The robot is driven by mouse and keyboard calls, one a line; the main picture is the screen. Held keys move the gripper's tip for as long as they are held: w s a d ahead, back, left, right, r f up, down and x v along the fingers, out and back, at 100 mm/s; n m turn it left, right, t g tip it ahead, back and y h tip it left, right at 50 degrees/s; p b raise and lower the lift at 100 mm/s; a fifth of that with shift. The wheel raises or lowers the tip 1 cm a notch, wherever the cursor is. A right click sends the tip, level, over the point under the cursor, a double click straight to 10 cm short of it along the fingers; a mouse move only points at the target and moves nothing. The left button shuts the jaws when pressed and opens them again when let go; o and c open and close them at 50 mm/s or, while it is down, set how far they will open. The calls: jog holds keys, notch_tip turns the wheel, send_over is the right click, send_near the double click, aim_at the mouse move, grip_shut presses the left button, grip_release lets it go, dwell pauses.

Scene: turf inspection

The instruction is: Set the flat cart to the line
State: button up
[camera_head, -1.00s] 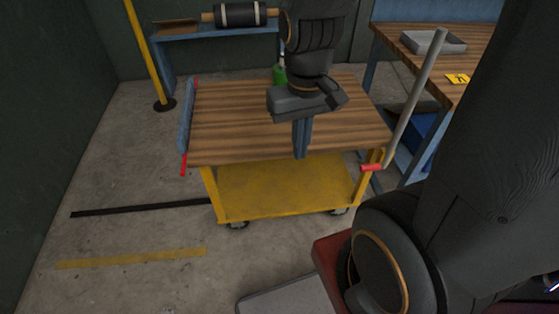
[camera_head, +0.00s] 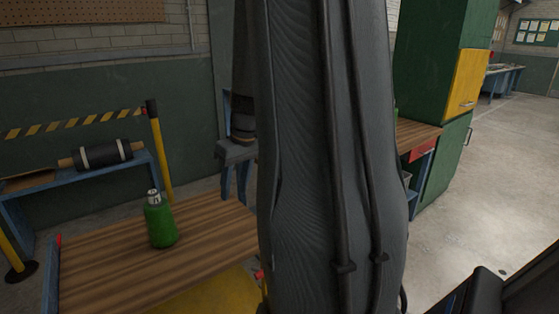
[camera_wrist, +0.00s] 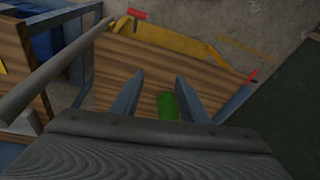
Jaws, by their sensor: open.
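The flat cart has a wooden top (camera_head: 150,255) and a yellow lower deck (camera_head: 215,297); in the head view it stands at the lower left, cut off by the frame. A green bottle (camera_head: 161,224) stands on its top. In the wrist view the cart's wooden top (camera_wrist: 105,62) lies beneath my gripper (camera_wrist: 159,80), with the grey handle bar (camera_wrist: 55,68) at the left. My gripper (camera_head: 236,185) is open and empty, its fingers pointing down. A faint yellow floor line (camera_wrist: 245,48) shows beyond the cart in the wrist view. My arm hides the cart's right side in the head view.
A blue bench with a black roll (camera_head: 103,154) stands behind the cart at the left. A yellow post (camera_head: 160,150) is beside it. A wooden bench (camera_head: 415,135) and a green cabinet (camera_head: 440,110) stand at the right. Open floor (camera_head: 480,200) lies at the far right.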

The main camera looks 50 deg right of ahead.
jog(key=s+d+r+t+h+p, duration=0.1)
jog(key=s+d+r, duration=0.15)
jog(key=d, duration=0.65)
jog(key=s+d+r+t+p, duration=0.1)
jog(key=d+r, duration=0.3)
jog(key=d, duration=0.6)
jog(key=w+p+x, duration=0.1)
jog(key=w+x, duration=0.1)
jog(key=x, duration=0.7)
jog(key=shift+r+p, duration=0.3)
grip_shut()
